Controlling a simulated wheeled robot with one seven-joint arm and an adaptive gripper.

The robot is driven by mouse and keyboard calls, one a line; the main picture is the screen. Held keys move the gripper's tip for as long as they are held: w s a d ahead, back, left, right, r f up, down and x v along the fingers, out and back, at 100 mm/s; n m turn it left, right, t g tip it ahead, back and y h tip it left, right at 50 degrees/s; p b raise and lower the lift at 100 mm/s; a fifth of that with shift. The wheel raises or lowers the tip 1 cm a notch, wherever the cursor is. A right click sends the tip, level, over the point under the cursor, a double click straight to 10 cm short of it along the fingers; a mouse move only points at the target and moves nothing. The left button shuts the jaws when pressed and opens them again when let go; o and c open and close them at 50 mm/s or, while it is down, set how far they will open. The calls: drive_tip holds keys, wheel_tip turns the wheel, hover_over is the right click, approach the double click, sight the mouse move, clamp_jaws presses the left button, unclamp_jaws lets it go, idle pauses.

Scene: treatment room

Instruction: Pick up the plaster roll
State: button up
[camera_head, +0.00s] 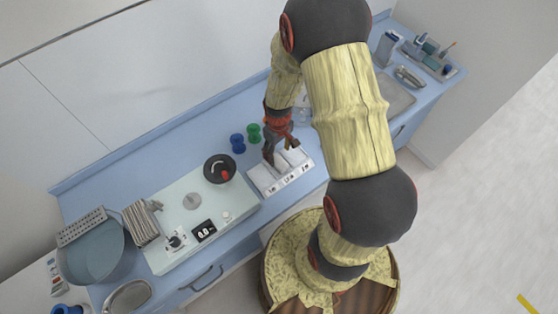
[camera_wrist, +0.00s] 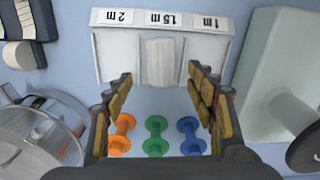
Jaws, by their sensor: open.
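In the head view my gripper (camera_head: 280,154) is over the holder (camera_head: 267,191), pointing down, and partly hides the roll. Blue (camera_wrist: 192,136), green (camera_wrist: 155,137) and orange (camera_wrist: 121,135) spools stand in a row beside the holder.
A pale board (camera_head: 170,262) with a black round device (camera_head: 219,169) lies left of the holder. A grey bowl (camera_head: 92,250) is at far left. Blue counter (camera_head: 195,140) shows free behind the board.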

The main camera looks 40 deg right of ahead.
sight(279, 160)
drive_tip(key=f, duration=0.6)
drive_tip(key=shift+s+f, duration=0.2)
drive_tip(key=shift+c, duration=0.8)
clamp_jaws()
